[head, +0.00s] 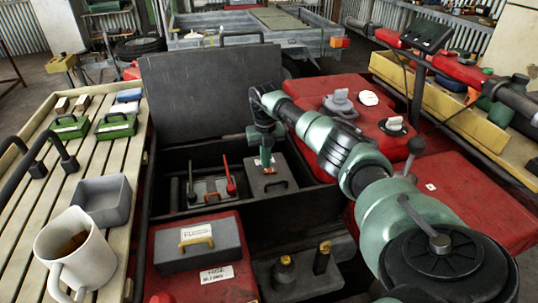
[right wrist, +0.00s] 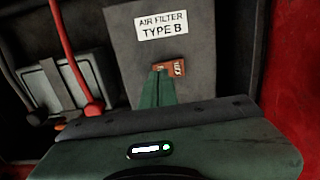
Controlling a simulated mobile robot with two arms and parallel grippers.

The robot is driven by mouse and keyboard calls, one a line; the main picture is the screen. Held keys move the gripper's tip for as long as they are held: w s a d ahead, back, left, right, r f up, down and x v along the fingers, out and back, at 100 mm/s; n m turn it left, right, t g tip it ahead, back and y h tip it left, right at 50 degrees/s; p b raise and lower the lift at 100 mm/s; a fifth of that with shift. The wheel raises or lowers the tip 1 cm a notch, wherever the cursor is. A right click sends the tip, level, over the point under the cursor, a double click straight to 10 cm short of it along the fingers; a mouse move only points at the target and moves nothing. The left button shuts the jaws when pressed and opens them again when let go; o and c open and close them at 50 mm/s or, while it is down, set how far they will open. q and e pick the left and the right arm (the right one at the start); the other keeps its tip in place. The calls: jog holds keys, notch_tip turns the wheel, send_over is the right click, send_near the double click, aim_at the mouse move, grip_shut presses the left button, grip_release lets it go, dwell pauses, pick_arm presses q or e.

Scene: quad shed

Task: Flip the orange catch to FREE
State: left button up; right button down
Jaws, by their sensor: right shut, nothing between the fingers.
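The grey air filter box labelled AIR FILTER TYPE B (right wrist: 162,25) stands in the open compartment; it also shows in the head view (head: 283,180). A small orange catch plate (right wrist: 179,69) with pale lettering sits on its face in the right wrist view. The lettering is too small to read surely. My right gripper (right wrist: 160,75) is shut and empty, its green fingertips in front of the plate and covering its middle. I cannot tell whether they touch it. In the head view my right gripper (head: 265,160) is over the box. My left gripper is out of view.
A battery (head: 208,188) with a red lever (head: 231,180) stands just left of the box. Dark compartment walls and a raised lid (head: 205,95) surround it. A grey case with a yellow handle (head: 197,236) lies in front. Red bodywork (head: 365,120) is at the right.

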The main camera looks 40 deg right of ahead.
aim_at(266, 170)
jog(key=shift+s+d+f+b, duration=0.1)
jog(key=shift+f+b, duration=0.35)
jog(key=shift+f, duration=0.25)
jog(key=shift+s+d+f+b, duration=0.1)
jog(key=shift+f+b, duration=0.35)
jog(key=shift+f, duration=0.25)
jog(key=r+p, duration=0.3)
jog(key=shift+w+a+r, duration=0.15)
jog(key=shift+w+a, duration=0.1)
notch_tip(266, 170, up, 4)
jog(key=p, duration=0.3)
jog(key=shift+r+p, duration=0.2)
jog(key=shift+p, duration=0.1)
dwell(0.4)
